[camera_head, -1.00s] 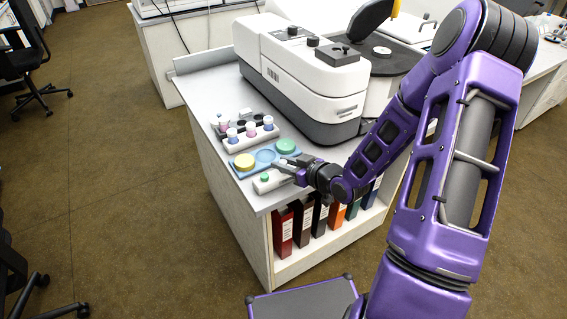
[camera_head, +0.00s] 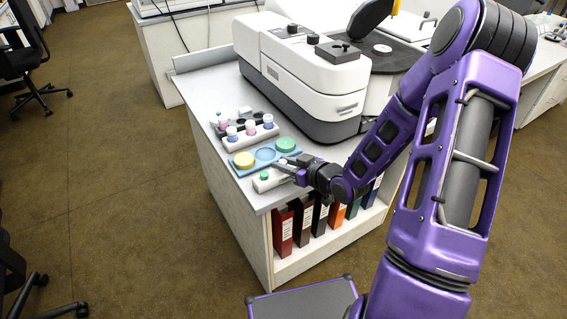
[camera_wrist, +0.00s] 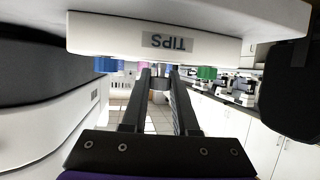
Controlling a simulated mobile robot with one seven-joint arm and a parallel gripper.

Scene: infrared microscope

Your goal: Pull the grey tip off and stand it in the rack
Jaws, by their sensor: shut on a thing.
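The grey tip (camera_wrist: 160,80) shows in the wrist view between the fingertips of my gripper (camera_wrist: 160,74), which is shut on it. The tip is right at the edge of the white rack (camera_wrist: 220,47) labelled TIPS, which appears upside down. I cannot tell whether the tip is seated in the rack or free of it. A green tip (camera_wrist: 207,73) is at the rack to the right, and a blue piece (camera_wrist: 108,65) shows to the left. In the head view my gripper (camera_head: 284,168) is by the white rack (camera_head: 266,186) with the green tip (camera_head: 264,176); the grey tip is not clear there.
A blue tray (camera_head: 264,155) with a yellow disc (camera_head: 244,160) and a green disc (camera_head: 286,145) lies just behind. A white holder (camera_head: 250,141) with several vials stands beyond it. The large white microscope (camera_head: 310,80) stands at the back. The bench's front edge is close.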

